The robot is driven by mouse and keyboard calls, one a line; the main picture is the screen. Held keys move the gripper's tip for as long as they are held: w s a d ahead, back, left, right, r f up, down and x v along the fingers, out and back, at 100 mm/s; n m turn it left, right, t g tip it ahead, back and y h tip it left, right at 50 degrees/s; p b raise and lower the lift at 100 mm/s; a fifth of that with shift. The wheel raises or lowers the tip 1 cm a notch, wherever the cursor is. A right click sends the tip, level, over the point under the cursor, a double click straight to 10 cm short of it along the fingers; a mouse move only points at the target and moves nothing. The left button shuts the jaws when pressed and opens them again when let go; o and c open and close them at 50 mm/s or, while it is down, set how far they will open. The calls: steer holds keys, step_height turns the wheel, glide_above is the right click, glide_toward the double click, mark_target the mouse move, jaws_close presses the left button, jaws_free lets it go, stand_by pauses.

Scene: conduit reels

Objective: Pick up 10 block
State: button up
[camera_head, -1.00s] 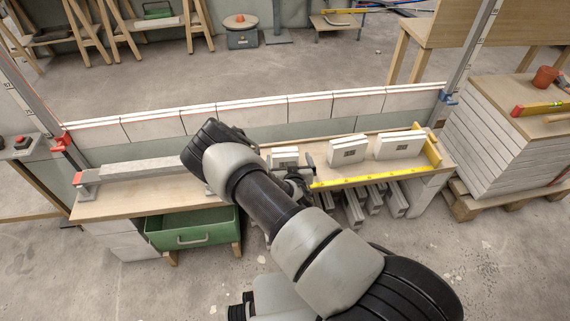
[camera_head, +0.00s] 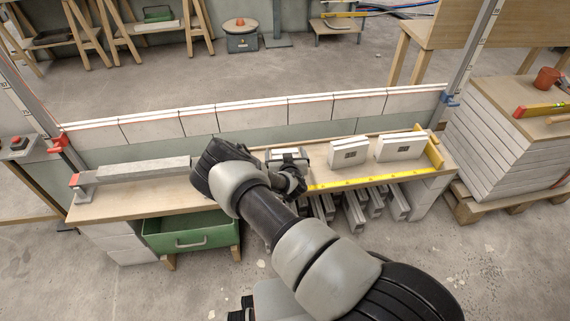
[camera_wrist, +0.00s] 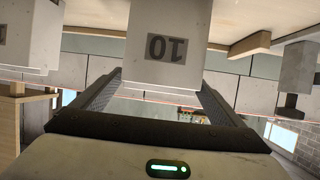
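The 10 block (camera_wrist: 166,48) is pale grey with a dark "10" label, upside down in the wrist view. It fills the space ahead of my gripper (camera_wrist: 162,82); one finger lies near each side of it. No clear grip shows, and the fingertips are partly hidden by the block. In the head view the block (camera_head: 284,154) stands on the wooden bench (camera_head: 150,200), left of the other labelled blocks, partly covered by my gripper (camera_head: 291,168).
Two more labelled blocks, a middle one (camera_head: 347,153) and a right one (camera_head: 400,147), stand to the right. A yellow level (camera_head: 370,180) lies along the front edge. A long grey bar (camera_head: 135,171) is at left. A block wall (camera_head: 240,115) runs behind, and a green drawer (camera_head: 190,235) is below.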

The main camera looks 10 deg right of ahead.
steer(key=c, duration=1.8)
steer(key=shift+r, duration=0.1)
steer(key=shift+r, duration=0.1)
